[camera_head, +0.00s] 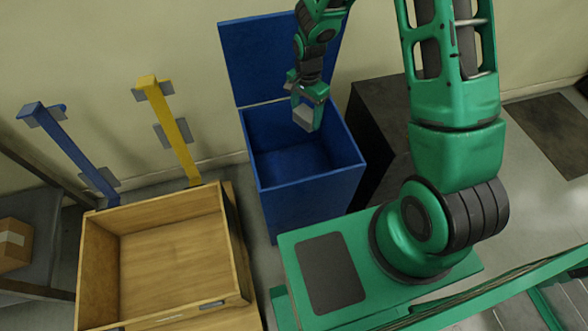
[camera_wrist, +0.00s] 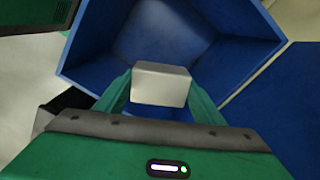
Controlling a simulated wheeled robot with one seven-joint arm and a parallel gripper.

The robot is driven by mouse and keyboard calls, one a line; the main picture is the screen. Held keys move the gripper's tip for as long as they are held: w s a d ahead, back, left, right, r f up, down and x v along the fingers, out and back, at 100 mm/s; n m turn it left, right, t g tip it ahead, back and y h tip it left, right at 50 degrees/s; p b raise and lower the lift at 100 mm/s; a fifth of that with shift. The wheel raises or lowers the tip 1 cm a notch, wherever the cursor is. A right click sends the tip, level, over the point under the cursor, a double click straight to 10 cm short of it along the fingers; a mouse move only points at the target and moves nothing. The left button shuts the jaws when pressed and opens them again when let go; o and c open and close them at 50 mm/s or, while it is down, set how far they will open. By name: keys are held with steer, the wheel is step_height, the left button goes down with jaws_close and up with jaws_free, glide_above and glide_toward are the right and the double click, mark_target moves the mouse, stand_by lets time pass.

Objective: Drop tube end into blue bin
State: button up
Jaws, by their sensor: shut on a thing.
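A blue bin (camera_head: 311,182) with its lid (camera_head: 262,60) raised against the wall stands in the middle of the head view. Its inside looks empty where I can see it. My gripper (camera_head: 305,110) is over the bin's opening, pointing down. It is shut on a small light grey block, the tube end (camera_head: 303,117). In the wrist view the tube end (camera_wrist: 160,84) sits between the green fingers of my gripper (camera_wrist: 160,90), with the blue bin (camera_wrist: 264,82) open beneath it. The tube end's far side is hidden.
An open wooden crate (camera_head: 165,245) stands left of the bin. A blue post (camera_head: 72,150) and a yellow post (camera_head: 170,130) stand behind it. A cardboard box (camera_head: 12,245) is at the far left. A dark cabinet (camera_head: 385,115) stands right of the bin.

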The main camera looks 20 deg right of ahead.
steer(key=shift+s+a+f+m, duration=0.15)
steer(key=shift+a+f+m, duration=0.25)
steer(key=shift+m, duration=0.4)
steer(key=shift+f, duration=2.85)
steer(key=o, duration=1.5)
steer(key=shift+c, duration=0.2)
step_height(320, 180, up, 11)
steer(key=shift+f, duration=0.15)
